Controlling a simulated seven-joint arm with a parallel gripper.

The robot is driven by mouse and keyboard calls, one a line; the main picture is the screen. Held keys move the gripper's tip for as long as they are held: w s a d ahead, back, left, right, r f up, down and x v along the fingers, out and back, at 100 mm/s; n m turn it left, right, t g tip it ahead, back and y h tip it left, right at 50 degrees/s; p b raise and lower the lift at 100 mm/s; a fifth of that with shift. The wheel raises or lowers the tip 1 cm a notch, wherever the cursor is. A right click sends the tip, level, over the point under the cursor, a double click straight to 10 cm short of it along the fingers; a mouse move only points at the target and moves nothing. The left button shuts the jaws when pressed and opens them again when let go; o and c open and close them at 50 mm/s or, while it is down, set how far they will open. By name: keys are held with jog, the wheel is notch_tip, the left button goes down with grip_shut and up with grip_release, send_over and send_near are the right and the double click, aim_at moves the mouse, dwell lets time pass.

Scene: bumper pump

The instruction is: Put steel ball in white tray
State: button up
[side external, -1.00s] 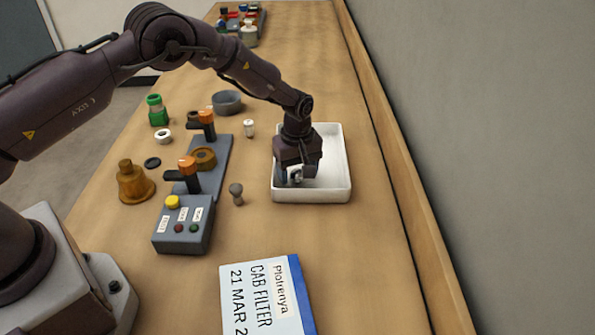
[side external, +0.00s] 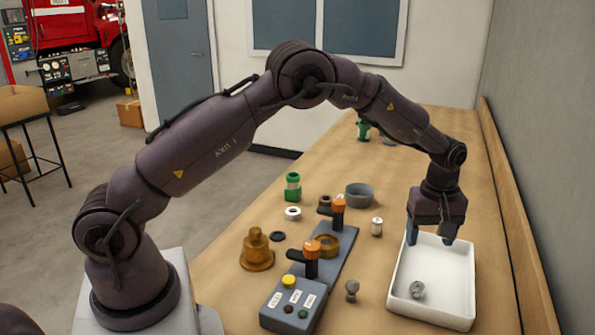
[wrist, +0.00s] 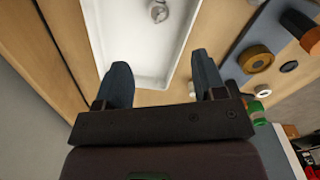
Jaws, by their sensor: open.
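The steel ball (side external: 417,290) lies in the white tray (side external: 462,318), on its floor toward the near left part in the side view. It also shows in the wrist view (wrist: 158,12) near the top edge, inside the tray (wrist: 100,40). My gripper (side external: 430,240) is open and empty. It hangs above the far end of the tray, apart from the ball. In the wrist view both fingers of my gripper (wrist: 160,82) are spread with nothing between them.
A grey fixture (side external: 330,262) with orange-topped clamps and a button box stands left of the tray. A brass bell-shaped part (side external: 257,252), a grey bowl (side external: 359,195), a green-capped jar (side external: 292,187) and a small grey knob (side external: 352,289) stand nearby. A wall runs along the right.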

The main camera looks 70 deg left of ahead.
jog(key=s+a+r+m+t, duration=0.1)
jog(key=s+r+m, duration=0.2)
jog(key=s+r, duration=0.55)
jog(key=s+a+r+m+t, duration=0.15)
jog(key=s+r+m, duration=0.35)
jog(key=r, duration=0.6)
jog(key=s+m+t, duration=0.3)
jog(key=s+m, duration=0.2)
jog(key=s, duration=1.3)
jog(key=shift+s+a+r, duration=0.25)
jog(key=shift+a+r, duration=0.05)
jog(key=shift+r, duration=0.1)
